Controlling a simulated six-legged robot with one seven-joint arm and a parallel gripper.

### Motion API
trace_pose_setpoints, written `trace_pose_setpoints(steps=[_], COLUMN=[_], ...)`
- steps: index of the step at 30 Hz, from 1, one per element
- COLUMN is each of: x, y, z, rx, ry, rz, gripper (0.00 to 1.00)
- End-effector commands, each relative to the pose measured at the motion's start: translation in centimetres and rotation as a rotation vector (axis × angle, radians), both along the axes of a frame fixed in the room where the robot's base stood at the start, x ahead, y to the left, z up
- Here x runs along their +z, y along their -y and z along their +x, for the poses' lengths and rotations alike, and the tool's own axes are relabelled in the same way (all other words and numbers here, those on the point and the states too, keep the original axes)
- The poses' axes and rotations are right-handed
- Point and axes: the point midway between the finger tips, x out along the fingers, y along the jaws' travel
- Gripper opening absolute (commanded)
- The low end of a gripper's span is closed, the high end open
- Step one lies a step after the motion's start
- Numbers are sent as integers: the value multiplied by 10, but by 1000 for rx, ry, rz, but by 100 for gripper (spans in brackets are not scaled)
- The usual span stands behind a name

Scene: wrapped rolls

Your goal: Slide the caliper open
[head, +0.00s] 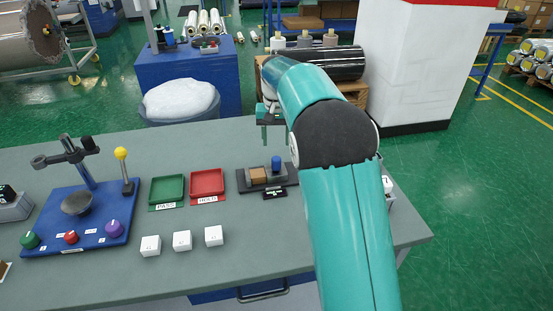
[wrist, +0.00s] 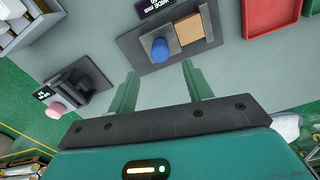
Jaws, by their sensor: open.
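The caliper (head: 283,184) looks to be the dark plate device on the grey table, right of the red tray. It carries a blue knob (head: 276,163) and a tan block (head: 258,175). In the wrist view the caliper (wrist: 185,18) lies at the top, with its blue knob (wrist: 160,50) beside the tan block (wrist: 189,34) and a small black display at its edge. My gripper (wrist: 160,85) is open and empty, its two fingers apart below the blue knob in the picture.
Left of the caliper are a red tray (head: 207,183) and a green tray (head: 167,189). Three white cubes (head: 182,240) stand nearer. A blue stand (head: 85,215) is at the left. A pink-knobbed device (wrist: 75,90) sits left of my fingers in the wrist view.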

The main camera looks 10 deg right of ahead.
Motion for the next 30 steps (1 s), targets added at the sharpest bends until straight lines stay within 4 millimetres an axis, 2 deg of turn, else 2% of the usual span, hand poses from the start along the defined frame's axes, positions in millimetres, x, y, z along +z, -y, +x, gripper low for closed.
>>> trace_pose_setpoints(steps=[1, 6, 12, 17, 24, 25, 30], x=[-12, -46, -76, -86, -87, -87, -86], y=[0, 1, 1, 1, 1, 1, 1], z=[0, 0, 1, 1, 1, 1, 1], rx=[0, 0, -1, -1, 0, 0, 0], ry=[-4, -4, -2, 0, 0, 0, 0], rz=[0, -1, -2, -1, 0, 0, 0], gripper=[50, 50, 50, 50, 50, 48, 15])
